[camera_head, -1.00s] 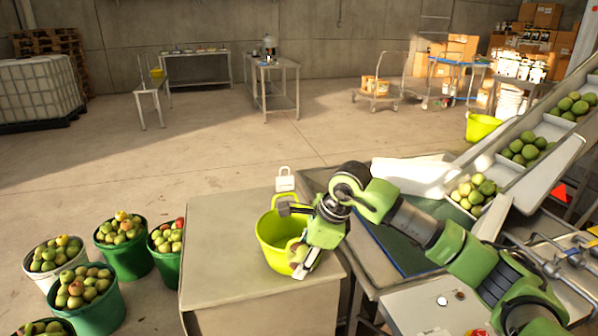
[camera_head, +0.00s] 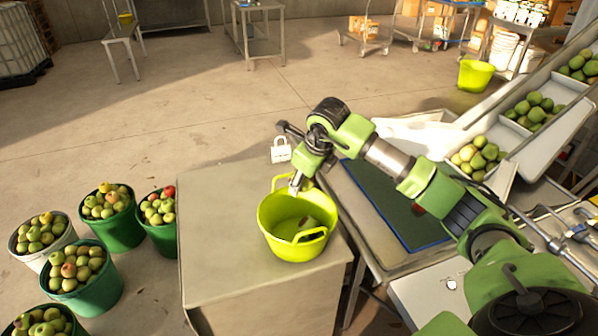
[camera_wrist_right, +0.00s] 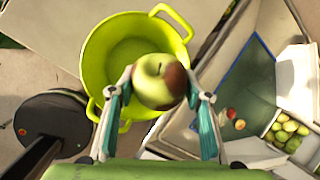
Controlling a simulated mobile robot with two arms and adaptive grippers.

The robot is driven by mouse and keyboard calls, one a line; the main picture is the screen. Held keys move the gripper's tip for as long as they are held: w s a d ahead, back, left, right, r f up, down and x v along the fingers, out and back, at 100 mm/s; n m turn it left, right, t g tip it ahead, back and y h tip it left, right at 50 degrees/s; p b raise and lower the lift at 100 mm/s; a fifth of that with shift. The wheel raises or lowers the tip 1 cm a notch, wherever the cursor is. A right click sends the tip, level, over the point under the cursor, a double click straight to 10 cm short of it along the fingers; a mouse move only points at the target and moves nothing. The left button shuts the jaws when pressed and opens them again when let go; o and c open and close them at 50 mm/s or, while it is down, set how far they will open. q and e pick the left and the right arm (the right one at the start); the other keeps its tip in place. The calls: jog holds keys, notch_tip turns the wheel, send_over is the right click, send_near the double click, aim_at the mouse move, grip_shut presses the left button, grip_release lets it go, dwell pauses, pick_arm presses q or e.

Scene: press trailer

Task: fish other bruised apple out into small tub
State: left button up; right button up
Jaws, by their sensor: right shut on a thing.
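My right gripper (camera_wrist_right: 159,92) is shut on a green apple (camera_wrist_right: 152,78) with a brown bruised side. In the wrist view the apple is in front of the lime-green tub (camera_wrist_right: 98,62), overlapping its opening. In the head view my right gripper (camera_head: 296,186) is at the far rim of the tub (camera_head: 283,243), which stands on a box-like table; I cannot make out the held apple there. A small dull patch shows inside the tub, too unclear to name. My left gripper is not in view.
A trough (camera_head: 385,200) lies right of the table; a few reddish apples (camera_wrist_right: 239,124) show in it in the wrist view. A chute (camera_head: 500,135) with green apples rises behind. Full apple buckets (camera_head: 90,285) stand left. The table top (camera_head: 215,225) left of the tub is bare.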

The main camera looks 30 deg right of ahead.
jog(key=shift+s+a+f+b, duration=0.1)
jog(key=shift+s+f+b, duration=0.35)
jog(key=shift+s+f, duration=0.1)
jog(key=f+b, duration=0.2)
jog(key=f, duration=0.2)
jog(key=shift+w+f, duration=0.1)
jog(key=shift+w, duration=0.1)
